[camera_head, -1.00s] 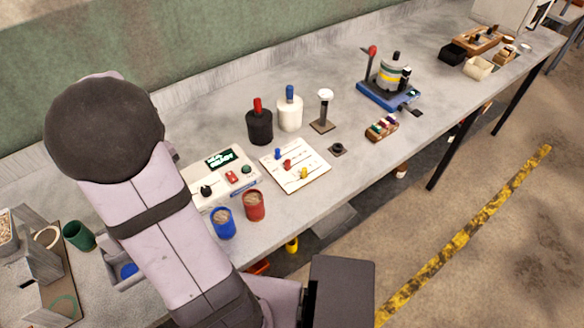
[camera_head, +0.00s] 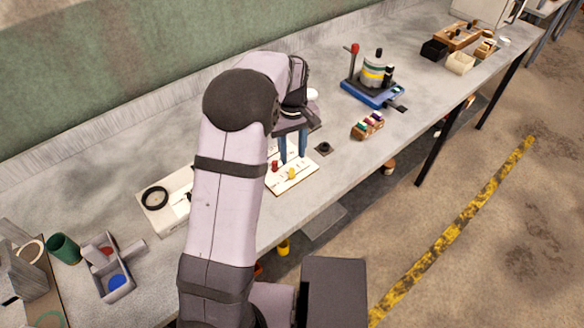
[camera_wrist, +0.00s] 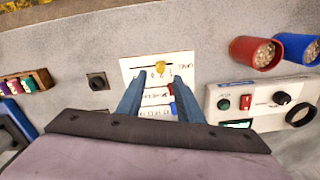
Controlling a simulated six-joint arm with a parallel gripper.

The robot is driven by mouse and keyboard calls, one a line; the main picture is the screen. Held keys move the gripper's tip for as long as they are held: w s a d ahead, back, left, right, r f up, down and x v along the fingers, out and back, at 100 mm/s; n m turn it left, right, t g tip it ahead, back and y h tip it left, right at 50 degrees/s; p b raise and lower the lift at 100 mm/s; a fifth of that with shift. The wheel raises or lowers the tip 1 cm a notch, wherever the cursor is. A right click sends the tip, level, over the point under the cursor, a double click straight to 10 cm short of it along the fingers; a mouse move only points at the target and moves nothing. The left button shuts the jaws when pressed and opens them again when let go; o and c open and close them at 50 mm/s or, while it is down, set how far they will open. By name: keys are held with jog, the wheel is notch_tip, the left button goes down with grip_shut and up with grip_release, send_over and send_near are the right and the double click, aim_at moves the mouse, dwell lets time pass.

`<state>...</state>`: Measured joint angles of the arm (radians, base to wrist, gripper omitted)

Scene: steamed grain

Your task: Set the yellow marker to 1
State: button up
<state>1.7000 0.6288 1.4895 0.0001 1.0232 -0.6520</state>
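The white slider board (camera_head: 292,184) lies on the bench. Its yellow marker (camera_head: 291,174) sits on the row nearest the bench's front edge; the red marker (camera_head: 275,166) is behind it. My gripper (camera_head: 292,160) is above the board, fingers pointing down and apart. In the wrist view, the yellow marker (camera_wrist: 160,68) shows just beyond the gap between the fingertips (camera_wrist: 157,76), and nothing is held. The red marker (camera_wrist: 171,88) and blue marker (camera_wrist: 173,109) are beside the right finger, partly hidden. The board's numerals are too small to read surely.
A control box (camera_wrist: 262,103) stands close beside the board, with a red cup (camera_wrist: 256,53) and blue cup (camera_wrist: 298,48) near it. A small black knob (camera_head: 323,148) and a spool rack (camera_head: 367,125) stand on the board's other side. My arm hides part of the bench.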

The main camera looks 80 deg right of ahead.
aim_at(291, 170)
jog(key=shift+w+f+p, duration=0.1)
jog(key=shift+f+p, duration=1.1)
jog(key=shift+f, duration=2.45)
jog(key=shift+c, duration=0.6)
grip_shut()
jog(key=shift+a, duration=0.1)
